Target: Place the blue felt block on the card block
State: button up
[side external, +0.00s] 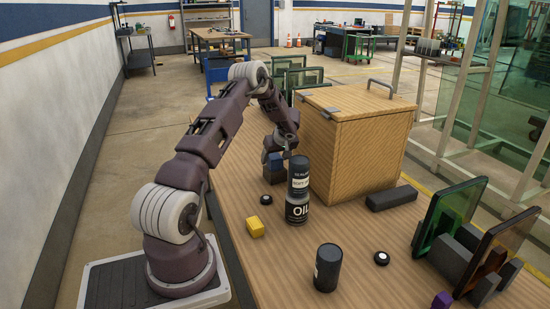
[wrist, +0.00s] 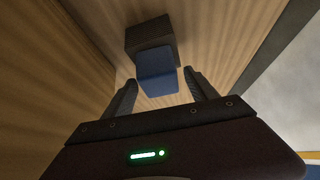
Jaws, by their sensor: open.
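The blue felt block (wrist: 157,72) is just beyond and between my fingertips in the wrist view. In the side view the small blue block (side external: 274,160) shows below my gripper (side external: 284,150), partly hidden by it. A dark, ridged block (wrist: 148,36), which looks like the card block, touches or overlaps the blue one in the wrist view. In the side view the blue block appears to sit on top of this dark block (side external: 271,174). My gripper (wrist: 160,80) is open, with a finger on each side and no visible grip on the blue block.
A large wooden box (side external: 365,155) with a handle stands close right of my gripper. Stacked dark cans (side external: 298,190) stand in front. A yellow block (side external: 255,227), a loose dark can (side external: 327,268) and a dark bar (side external: 391,197) are on the table. Glass panels (side external: 450,220) stand at right.

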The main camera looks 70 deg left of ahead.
jog(key=shift+r, duration=0.25)
jog(key=v, duration=1.2)
jog(key=shift+f, duration=0.15)
